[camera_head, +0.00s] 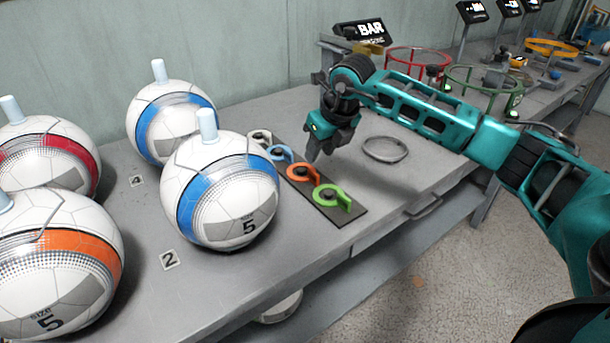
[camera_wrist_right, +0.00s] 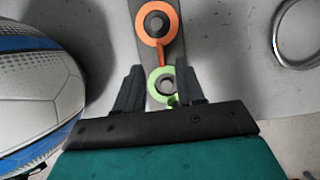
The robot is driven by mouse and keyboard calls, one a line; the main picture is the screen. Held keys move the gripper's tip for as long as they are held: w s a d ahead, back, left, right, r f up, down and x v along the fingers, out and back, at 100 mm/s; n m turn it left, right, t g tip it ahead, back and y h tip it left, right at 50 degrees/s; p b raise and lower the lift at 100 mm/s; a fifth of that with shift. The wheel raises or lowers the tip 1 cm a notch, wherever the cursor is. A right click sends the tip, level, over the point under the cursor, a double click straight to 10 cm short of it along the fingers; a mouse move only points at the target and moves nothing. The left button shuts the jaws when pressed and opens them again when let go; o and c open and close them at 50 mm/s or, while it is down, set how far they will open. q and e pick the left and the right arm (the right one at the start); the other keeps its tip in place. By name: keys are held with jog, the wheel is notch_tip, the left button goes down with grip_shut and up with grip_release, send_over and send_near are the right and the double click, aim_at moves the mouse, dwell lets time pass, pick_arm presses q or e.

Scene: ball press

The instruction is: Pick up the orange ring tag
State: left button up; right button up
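The orange ring tag (camera_head: 304,174) lies around a dark peg on a dark strip (camera_head: 346,216) on the grey table, between the blue ring tag (camera_head: 279,153) and the green ring tag (camera_head: 333,197). In the right wrist view the orange ring tag (camera_wrist_right: 157,21) is at the top, beyond the fingertips. My right gripper (camera_head: 314,152) is above the strip, pointing down. In the wrist view its two fingers (camera_wrist_right: 161,76) are apart with nothing held; the green ring tag (camera_wrist_right: 162,86) shows between them, below. My left gripper is not in view.
Several balls with valve caps, one with blue panels (camera_head: 220,205) close left of the strip, stand on the table. A grey metal ring (camera_head: 385,149) lies to the right. A gauge (camera_head: 360,31) and red and green hoop stands (camera_head: 484,88) are at the back.

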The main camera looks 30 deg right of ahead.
aim_at(311, 170)
jog(key=b+x, duration=0.1)
jog(key=x, duration=0.7)
jog(key=shift+w+f+b, duration=0.1)
jog(key=shift+w+b, duration=0.05)
jog(key=shift+b, duration=0.15)
grip_shut()
